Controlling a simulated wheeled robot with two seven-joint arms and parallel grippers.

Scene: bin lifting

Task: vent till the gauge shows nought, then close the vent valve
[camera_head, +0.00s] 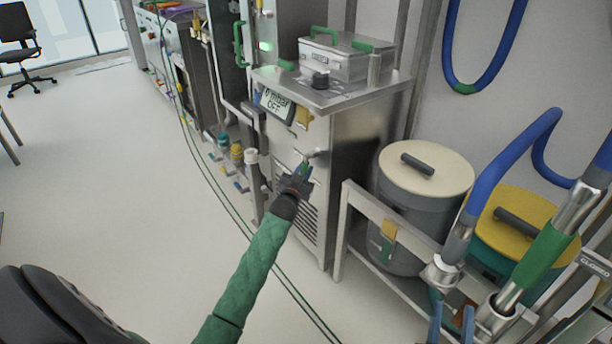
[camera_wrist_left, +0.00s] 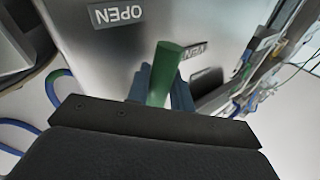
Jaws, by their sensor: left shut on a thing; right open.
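The gauge display (camera_head: 276,103) on the steel cabinet's front appears to read "0 mbar" and "OFF". The vent valve's green handle (camera_head: 304,168) is on the same front, below the display. My left gripper (camera_head: 296,184) is at this handle. In the left wrist view the green handle (camera_wrist_left: 165,72) stands between the blue fingers of my left gripper (camera_wrist_left: 160,88), which is shut on it. An upside-down "OPEN" label and a partly hidden label starting "VEN" lie on the panel beyond. My right gripper (camera_head: 451,326) is open at the bottom right, cut by the frame edge.
A steel box with green handles (camera_head: 338,58) sits on the cabinet top. To the right, a grey bin with a cream lid (camera_head: 440,168) and a yellow-lidded bin (camera_head: 545,235) stand behind a metal frame (camera_head: 400,232). Blue hoses hang there.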

